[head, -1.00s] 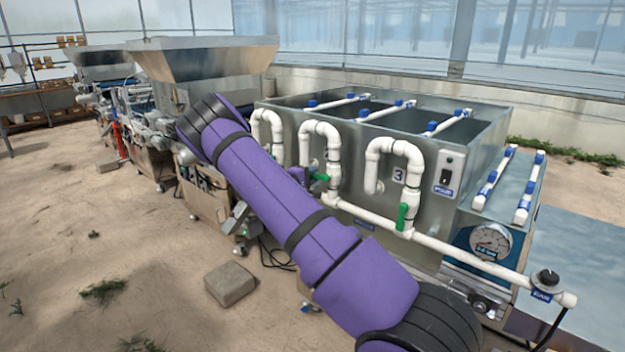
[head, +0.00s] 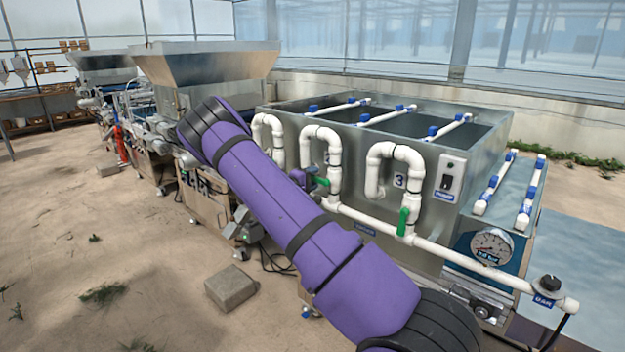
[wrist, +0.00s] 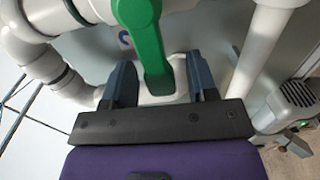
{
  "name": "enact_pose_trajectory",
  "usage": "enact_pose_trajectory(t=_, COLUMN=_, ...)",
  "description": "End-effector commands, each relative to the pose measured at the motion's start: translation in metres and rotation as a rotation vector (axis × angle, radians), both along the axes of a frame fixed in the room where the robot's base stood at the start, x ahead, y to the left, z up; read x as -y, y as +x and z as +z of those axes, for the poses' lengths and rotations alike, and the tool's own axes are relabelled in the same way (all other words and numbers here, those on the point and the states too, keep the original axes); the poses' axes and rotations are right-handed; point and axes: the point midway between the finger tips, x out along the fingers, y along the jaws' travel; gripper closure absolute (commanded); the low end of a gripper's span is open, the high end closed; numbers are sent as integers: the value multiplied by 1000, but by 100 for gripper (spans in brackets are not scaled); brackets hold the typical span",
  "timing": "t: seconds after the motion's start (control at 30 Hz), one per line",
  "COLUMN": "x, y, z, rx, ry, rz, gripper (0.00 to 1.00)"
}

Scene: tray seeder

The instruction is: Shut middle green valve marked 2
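The middle green valve (head: 320,181) sits on the middle white pipe loop on the tank's front. Its handle points sideways in the head view. In the wrist view the green handle (wrist: 147,40) reaches down between the two fingers of my gripper (wrist: 160,68). The fingers are apart, one on each side of the handle, with a visible gap on the right. A blue mark, partly hidden, shows behind the handle. In the head view my purple arm hides most of the gripper.
The valve by the mark 3 has a green handle (head: 403,221) standing upright. White pipes run around the handle, and a long pipe (head: 460,258) runs along the tank (head: 462,150). A pressure gauge (head: 491,247) is at the right. A grey block (head: 230,287) lies on the floor.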

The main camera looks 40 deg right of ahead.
Motion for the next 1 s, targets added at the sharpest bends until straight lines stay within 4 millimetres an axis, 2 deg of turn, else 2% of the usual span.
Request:
enact_pose_trajectory(t=0.27, x=-4, y=0, z=0, rx=-2, ry=0, rz=0, gripper=47)
enact_pose_trajectory(t=0.43, x=-26, y=-1, z=0, rx=-2, ry=-1, rz=2, gripper=47)
enact_pose_trajectory(t=0.7, x=-77, y=-5, z=0, rx=-2, ry=1, rz=3, gripper=47)
enact_pose_trajectory(t=0.83, x=-95, y=-7, z=0, rx=-2, ry=0, rz=2, gripper=47)
enact_pose_trajectory(t=1.0, x=-106, y=-8, z=0, rx=-1, ry=0, rz=0, gripper=47)
